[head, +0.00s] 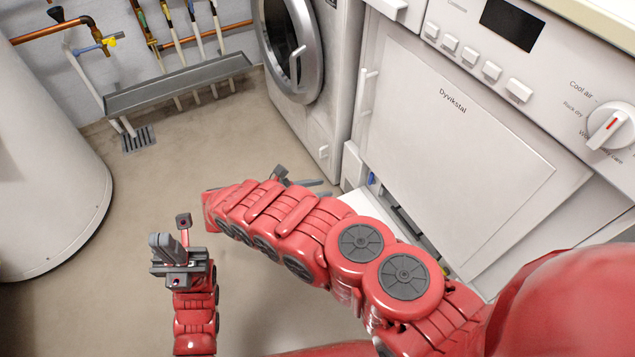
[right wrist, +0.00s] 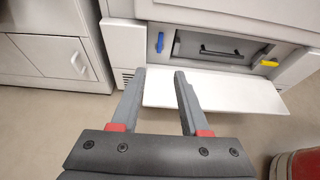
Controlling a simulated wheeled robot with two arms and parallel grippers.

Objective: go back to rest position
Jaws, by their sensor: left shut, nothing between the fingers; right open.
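My left gripper (head: 165,243) is at the lower left of the head view, above bare floor, shut with nothing between its fingers. My red right arm reaches across the middle of the head view. My right gripper (head: 303,183) shows only in part beyond that arm, near the base of the dryer. In the right wrist view its two dark fingers (right wrist: 159,85) are apart and empty. They point toward a lowered white flap (right wrist: 215,92); I cannot tell whether they touch it.
The dryer (head: 455,130) stands at right, its lower compartment (right wrist: 220,48) open, with a blue lever (right wrist: 160,42) and a yellow one (right wrist: 269,63). A front-loading washer (head: 335,80) stands beside it. A white cylindrical tank (head: 45,170) is at far left. The floor (head: 200,150) between is clear.

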